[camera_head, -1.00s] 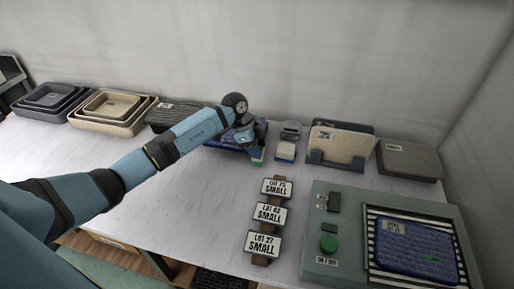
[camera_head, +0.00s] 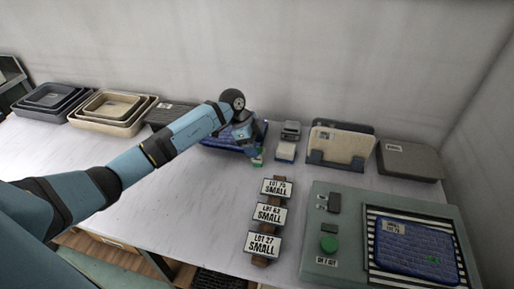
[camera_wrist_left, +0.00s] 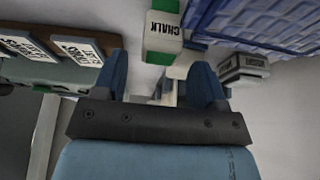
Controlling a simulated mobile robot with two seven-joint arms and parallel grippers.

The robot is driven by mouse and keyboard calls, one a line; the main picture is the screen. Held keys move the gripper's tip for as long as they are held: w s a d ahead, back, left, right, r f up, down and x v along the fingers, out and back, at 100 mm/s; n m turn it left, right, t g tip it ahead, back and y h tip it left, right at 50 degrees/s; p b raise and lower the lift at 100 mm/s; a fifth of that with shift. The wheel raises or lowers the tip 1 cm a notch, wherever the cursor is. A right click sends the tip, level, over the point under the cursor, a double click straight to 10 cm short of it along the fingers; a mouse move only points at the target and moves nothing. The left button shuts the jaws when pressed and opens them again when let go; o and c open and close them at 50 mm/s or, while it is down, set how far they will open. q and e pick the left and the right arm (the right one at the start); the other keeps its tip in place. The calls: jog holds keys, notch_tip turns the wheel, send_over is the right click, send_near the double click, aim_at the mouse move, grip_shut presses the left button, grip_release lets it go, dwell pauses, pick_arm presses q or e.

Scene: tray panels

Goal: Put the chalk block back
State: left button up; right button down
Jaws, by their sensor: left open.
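The chalk block (camera_head: 258,158), white with green ends, sits on the table by the front right corner of a blue panel. I cannot tell whether a finger touches the block. My right gripper is out of view.
A small grey holder with a white block (camera_head: 287,149) stands right of the chalk block. Lot signs (camera_head: 270,213) lie in front. A grey-green station (camera_head: 330,270) holds another blue panel. Nested trays (camera_head: 112,108) stand left. The table's middle left is clear.

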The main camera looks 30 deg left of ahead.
pick_arm(q)
jog(key=v, duration=1)
jog(key=shift+r, duration=0.15)
jog(key=shift+a, duration=0.1)
